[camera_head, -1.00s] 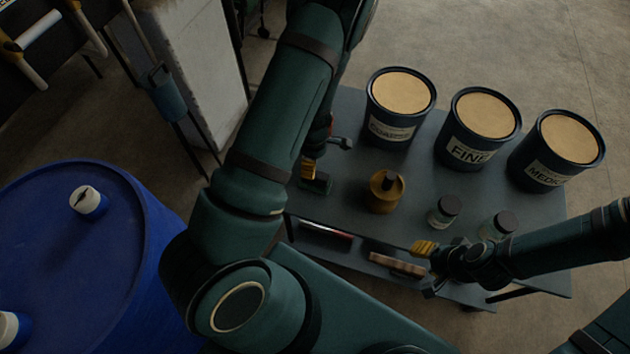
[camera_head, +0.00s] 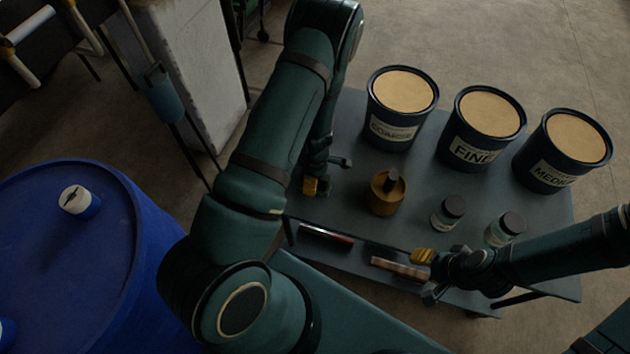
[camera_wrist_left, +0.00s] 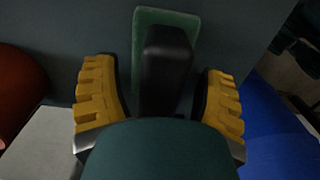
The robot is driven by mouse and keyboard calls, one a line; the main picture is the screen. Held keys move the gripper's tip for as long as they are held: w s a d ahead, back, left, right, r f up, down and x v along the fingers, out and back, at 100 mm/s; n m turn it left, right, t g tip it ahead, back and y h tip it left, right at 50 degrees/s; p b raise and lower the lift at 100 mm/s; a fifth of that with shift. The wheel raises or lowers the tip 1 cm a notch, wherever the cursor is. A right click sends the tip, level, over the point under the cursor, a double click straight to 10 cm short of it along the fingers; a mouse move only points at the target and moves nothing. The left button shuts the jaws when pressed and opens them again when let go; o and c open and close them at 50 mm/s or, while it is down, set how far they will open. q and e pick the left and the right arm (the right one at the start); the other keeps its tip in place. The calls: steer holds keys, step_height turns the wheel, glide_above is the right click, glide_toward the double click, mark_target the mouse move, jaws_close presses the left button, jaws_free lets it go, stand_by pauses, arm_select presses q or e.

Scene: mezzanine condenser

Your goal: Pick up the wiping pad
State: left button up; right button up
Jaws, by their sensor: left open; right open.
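The wiping pad, a flat green pad with a black block handle, shows in the left wrist view (camera_wrist_left: 165,70). My left gripper (camera_wrist_left: 160,88) is open, with one yellow finger on each side of the handle and a gap on both sides. In the head view, the left gripper (camera_head: 316,186) is low over the table's left end, and I cannot make out the pad there. My right gripper (camera_head: 426,275) is open and empty in front of the table's front edge.
The grey table (camera_head: 340,225) carries a brass-coloured pot (camera_head: 387,199), two lidded jars (camera_head: 447,214) (camera_head: 505,231) and three labelled tubs, COARSE (camera_head: 392,128), FINE (camera_head: 475,150) and MEDIUM (camera_head: 552,172). A lower shelf holds a brownish block (camera_head: 400,269). A blue drum (camera_head: 110,270) stands left.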

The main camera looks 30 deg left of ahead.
arm_select(q)
jaws_close()
steer(key=shift+r, duration=0.1)
step_height(320, 180, up, 9)
steer(key=p, duration=0.3)
steer(key=shift+r+p, duration=0.35)
steer(key=shift+r, duration=0.1)
steer(key=c, duration=1.2)
jaws_free()
steer(key=shift+o, duration=0.2)
